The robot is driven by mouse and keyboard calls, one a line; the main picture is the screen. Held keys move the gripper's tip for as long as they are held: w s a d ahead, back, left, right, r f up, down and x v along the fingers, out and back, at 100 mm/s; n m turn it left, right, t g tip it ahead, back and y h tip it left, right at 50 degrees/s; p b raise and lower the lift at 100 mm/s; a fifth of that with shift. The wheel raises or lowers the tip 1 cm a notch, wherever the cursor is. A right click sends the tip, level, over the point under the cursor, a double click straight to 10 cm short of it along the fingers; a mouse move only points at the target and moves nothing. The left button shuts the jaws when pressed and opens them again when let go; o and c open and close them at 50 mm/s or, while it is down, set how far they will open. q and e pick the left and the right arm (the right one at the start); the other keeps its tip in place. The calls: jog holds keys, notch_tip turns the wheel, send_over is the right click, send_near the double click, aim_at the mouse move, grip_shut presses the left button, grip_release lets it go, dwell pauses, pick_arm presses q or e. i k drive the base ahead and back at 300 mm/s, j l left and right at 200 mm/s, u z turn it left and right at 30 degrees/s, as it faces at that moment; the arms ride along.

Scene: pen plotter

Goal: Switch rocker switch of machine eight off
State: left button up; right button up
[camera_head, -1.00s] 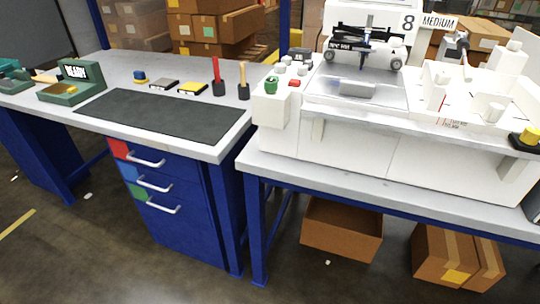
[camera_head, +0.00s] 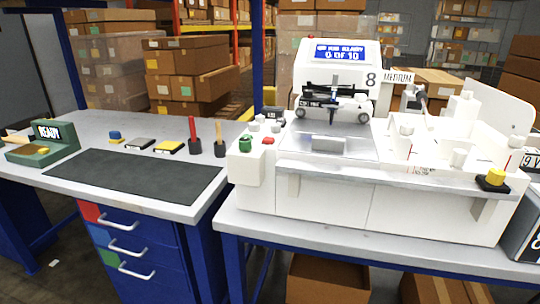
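Machine eight (camera_head: 330,205) is a white pen plotter on the right-hand table, marked "8" on its head. Its blue display (camera_head: 341,53) is lit and reads "0 OF 10" on the lower line. A green knob (camera_head: 246,143) and a red button (camera_head: 268,141) sit on its left front, with several pale knobs behind them. A yellow button on a black base (camera_head: 494,178) is at its right front. I cannot pick out the rocker switch with certainty. Neither of my grippers is in view.
A left workbench holds a dark mat (camera_head: 135,174), a green "READY" device (camera_head: 43,141), ink pads and two tools in black holders. A grey box (camera_head: 522,225) stands at the right edge. Cardboard boxes lie under the right table. Shelves stand behind.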

aim_at(281, 120)
jog(key=i+j, duration=0.2)
jog(key=j, duration=0.15)
jog(key=i+j, duration=0.15)
jog(key=j, duration=0.25)
jog(key=i+j, duration=0.2)
jog(key=j, duration=0.15)
jog(key=i+j, duration=0.15)
jog(key=j, duration=0.25)
